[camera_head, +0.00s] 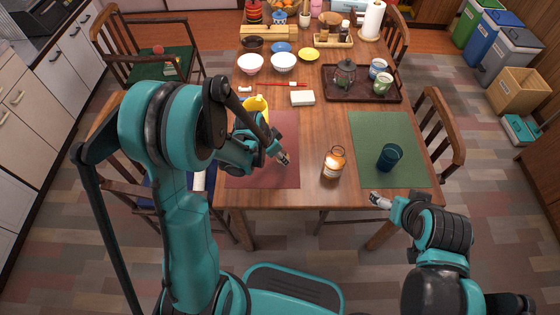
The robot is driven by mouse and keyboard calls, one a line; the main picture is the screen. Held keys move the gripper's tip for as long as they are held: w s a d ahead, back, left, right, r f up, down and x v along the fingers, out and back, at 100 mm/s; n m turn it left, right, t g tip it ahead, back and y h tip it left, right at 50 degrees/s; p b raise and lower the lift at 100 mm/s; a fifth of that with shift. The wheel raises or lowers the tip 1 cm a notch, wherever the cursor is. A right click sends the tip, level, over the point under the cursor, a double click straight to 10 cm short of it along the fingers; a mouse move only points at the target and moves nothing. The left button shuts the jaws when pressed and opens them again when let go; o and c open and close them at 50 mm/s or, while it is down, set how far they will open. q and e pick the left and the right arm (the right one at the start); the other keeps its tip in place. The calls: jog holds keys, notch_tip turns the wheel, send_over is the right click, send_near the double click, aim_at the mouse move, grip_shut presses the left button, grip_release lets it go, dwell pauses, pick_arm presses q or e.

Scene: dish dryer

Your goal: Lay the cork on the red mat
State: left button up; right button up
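The red mat (262,178) lies at the front left of the wooden table, partly covered by my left arm. My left gripper (284,159) is above the right part of the mat; I cannot tell whether its fingers are open or hold anything. My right gripper (378,200) is at the table's front edge, near the green mat (365,140); its finger state is too small to tell. A small pale piece (245,89) lies behind the red mat; I cannot tell if it is the cork. No cork shows clearly elsewhere.
A dark blue cup (389,157) is on the green mat. A yellow object (256,104) and white block (303,98) stand behind the red mat. A tray (345,98) is farther back.

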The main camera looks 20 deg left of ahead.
pick_arm(q)
notch_tip(320, 180, down, 3)
jog(key=shift+r+b, duration=0.1)
jog(key=shift+b, duration=0.5)
jog(key=shift+r, duration=0.1)
jog(key=o, duration=0.8)
